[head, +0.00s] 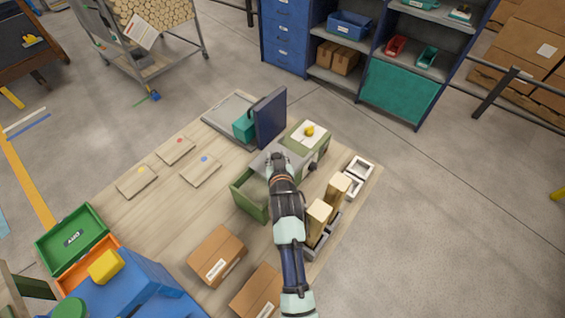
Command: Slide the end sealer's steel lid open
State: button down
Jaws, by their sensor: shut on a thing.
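The end sealer is a low green box (249,203) on the wooden table, with a raised green block (322,146) at its far right end. Its grey steel lid (259,164) lies on top between the two, and the green-walled near left part looks uncovered. My gripper (276,160) comes down over the lid from the near side. It is shut on part of the lid, probably its handle, but the fingers and wrist hide the grip itself. My arm also hides part of the sealer's near side.
A dark blue upright panel (270,117) and a teal block (243,127) stand just behind the sealer. Wooden blocks (318,214) in grey holders stand close to the right of my arm. Cardboard boxes (216,254) lie in front. The table's left middle has flat wooden plates (201,172).

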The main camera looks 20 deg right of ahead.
jog(key=shift+a, duration=0.1)
jog(key=c, duration=0.8)
grip_release()
jog(key=v, duration=1.2)
jog(key=shift+o, duration=0.2)
